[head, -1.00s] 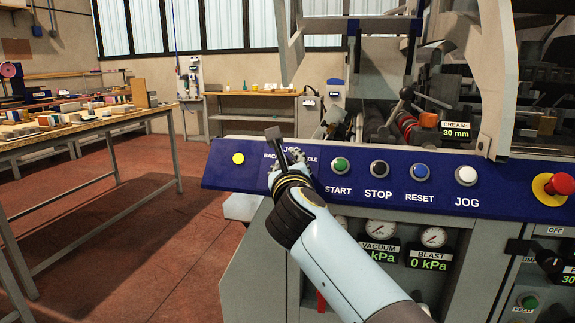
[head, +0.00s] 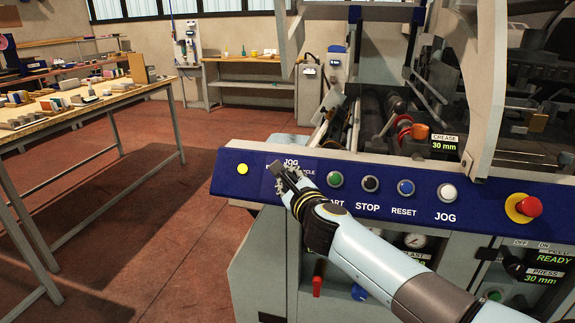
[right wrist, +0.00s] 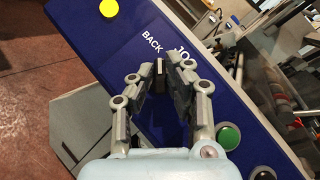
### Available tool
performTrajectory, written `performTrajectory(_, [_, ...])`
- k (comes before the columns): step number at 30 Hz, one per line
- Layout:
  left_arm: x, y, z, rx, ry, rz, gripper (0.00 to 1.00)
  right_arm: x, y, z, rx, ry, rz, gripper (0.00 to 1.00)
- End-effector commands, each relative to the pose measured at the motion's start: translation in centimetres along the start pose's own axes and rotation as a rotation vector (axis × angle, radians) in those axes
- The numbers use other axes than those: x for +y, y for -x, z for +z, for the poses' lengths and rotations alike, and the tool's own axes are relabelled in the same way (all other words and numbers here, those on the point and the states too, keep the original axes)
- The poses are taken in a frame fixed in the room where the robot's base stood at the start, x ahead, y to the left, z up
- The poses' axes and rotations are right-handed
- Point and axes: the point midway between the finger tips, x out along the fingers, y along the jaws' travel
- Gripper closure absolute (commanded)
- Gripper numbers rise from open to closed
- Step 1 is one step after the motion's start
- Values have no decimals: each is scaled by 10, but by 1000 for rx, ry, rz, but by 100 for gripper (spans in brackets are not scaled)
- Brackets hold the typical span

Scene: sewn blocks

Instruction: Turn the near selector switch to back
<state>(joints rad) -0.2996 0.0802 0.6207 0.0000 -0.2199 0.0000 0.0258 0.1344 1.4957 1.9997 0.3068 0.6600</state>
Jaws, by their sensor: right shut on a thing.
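The selector switch (right wrist: 160,72) shows in the right wrist view as a small dark handle on the blue panel (right wrist: 110,45), between the fingertips of my right gripper (right wrist: 159,80). The fingers are closed in on its two sides. The BACK and JOG labels are readable just beyond it, with JOG partly covered. In the head view my right gripper (head: 282,177) reaches the panel's left part from the lower right and covers most of the switch and its lettering. Which label the handle points at I cannot tell. My left gripper is not in view.
A yellow lamp (head: 242,169) sits left of the switch. Green (head: 335,179), black (head: 370,183), blue (head: 405,187) and white (head: 446,192) buttons run to its right, then a red emergency stop (head: 528,206). Another dark knob (head: 513,265) is lower right.

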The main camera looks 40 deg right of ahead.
Motion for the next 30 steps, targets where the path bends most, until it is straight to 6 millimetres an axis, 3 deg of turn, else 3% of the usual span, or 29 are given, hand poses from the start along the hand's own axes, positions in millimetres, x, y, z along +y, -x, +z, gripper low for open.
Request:
performTrajectory(9, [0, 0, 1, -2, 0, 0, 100, 0, -1, 0, -2, 6, 2, 100])
performTrajectory(10, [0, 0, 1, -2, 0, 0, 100, 0, -1, 0, -2, 6, 1, 84])
performTrajectory(15, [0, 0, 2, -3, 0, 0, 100, 0, -1, 0, -1, 6, 1, 64])
performTrajectory(26, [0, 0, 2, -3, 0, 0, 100, 0, 0, -1, 0, 5, 1, 64])
performTrajectory(30, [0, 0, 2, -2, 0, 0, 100, 0, 9, -1, 0, 6, 2, 64])
